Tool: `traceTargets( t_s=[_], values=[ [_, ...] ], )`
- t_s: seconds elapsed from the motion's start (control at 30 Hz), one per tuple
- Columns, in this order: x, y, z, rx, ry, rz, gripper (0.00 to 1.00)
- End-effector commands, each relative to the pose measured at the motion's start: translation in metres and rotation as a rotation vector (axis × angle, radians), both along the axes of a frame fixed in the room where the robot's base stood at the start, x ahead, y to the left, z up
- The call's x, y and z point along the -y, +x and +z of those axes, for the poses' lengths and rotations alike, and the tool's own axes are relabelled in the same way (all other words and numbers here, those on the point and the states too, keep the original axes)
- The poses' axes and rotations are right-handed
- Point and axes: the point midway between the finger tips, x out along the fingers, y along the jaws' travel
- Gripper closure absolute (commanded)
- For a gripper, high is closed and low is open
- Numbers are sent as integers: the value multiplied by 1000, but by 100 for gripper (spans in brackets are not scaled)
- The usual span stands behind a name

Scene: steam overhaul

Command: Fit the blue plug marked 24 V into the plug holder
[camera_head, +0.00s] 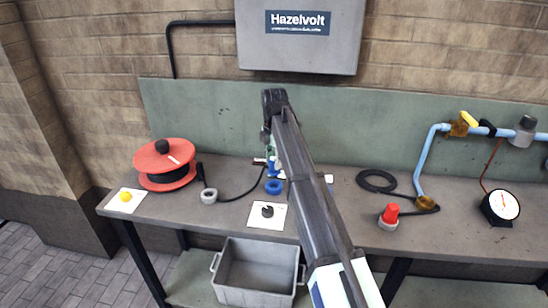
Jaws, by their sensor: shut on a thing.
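My gripper (269,150) is small in view and mostly hidden behind my arm. It points down over the middle of the bench and appears shut on a blue piece (274,168), which I take for the blue plug. Its 24 V mark cannot be read. A blue ring-shaped part (273,187) sits on the bench just in front of and below it. Whether the two touch cannot be told. A grey round socket (208,196) on a black cable lies to the left. I cannot tell for sure which part is the plug holder.
A red cable reel (165,160) and a white card with a yellow knob (125,197) are left. A card with a black part (267,212) lies in front. A red plug on a grey base (389,217), a black cable coil (376,180) and a gauge (500,207) stand right.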

Motion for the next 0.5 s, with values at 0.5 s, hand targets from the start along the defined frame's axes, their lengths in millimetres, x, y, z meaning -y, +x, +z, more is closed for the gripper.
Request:
traceTargets(
  t_s=[0.5],
  values=[
    [-27,-8,2,0,0,2,100]
  ],
)
